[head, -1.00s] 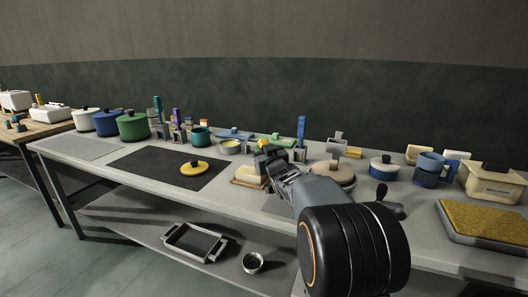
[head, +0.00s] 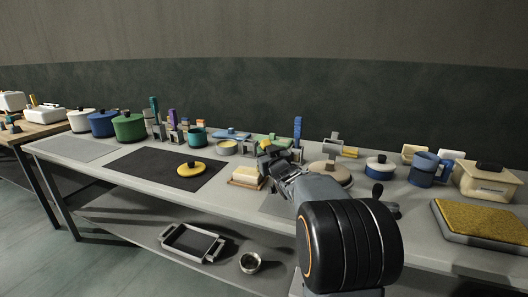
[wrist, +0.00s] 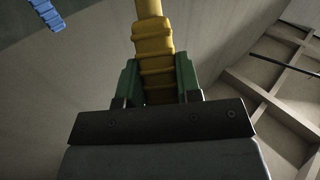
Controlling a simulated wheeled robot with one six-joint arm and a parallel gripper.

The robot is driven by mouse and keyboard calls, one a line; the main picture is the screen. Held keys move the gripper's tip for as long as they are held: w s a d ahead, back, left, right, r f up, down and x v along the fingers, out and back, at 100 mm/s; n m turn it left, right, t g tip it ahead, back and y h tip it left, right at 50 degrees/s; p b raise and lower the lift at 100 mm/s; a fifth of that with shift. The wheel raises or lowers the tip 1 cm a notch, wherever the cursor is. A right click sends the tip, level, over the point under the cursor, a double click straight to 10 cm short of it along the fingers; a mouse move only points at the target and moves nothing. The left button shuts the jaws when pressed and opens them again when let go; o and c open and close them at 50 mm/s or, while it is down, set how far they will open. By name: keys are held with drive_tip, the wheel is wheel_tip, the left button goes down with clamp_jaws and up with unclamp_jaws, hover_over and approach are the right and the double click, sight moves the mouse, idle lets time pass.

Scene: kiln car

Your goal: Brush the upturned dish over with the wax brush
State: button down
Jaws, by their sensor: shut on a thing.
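My gripper (head: 268,158) is over the middle of the long grey table in the head view. In the wrist view its green fingers (wrist: 160,82) are shut on the ribbed yellow handle (wrist: 153,45) of a tool, which I take to be the wax brush. Its bristle end is out of the wrist view; in the head view a small yellow part (head: 265,144) shows at the gripper. A taupe round piece (head: 330,173) lies just right of the gripper, partly hidden by my arm; I cannot tell whether it is the upturned dish.
A cream block on a board (head: 246,178) stands left of the gripper. A yellow lid (head: 191,169) lies on a dark mat (head: 150,165). A blue upright handle (head: 298,128) stands behind the gripper. Pots, a blue mug (head: 423,170) and a mustard pad (head: 482,219) line the table.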

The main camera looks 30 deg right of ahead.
drive_tip(key=shift+w+a+b, duration=0.2)
drive_tip(key=shift+a+b, duration=1.4)
drive_tip(key=shift+a, duration=0.45)
drive_tip(key=a+b, duration=0.4)
drive_tip(key=shift+w+a, duration=0.1)
drive_tip(key=shift+w, duration=0.15)
drive_tip(key=shift+f, duration=0.15)
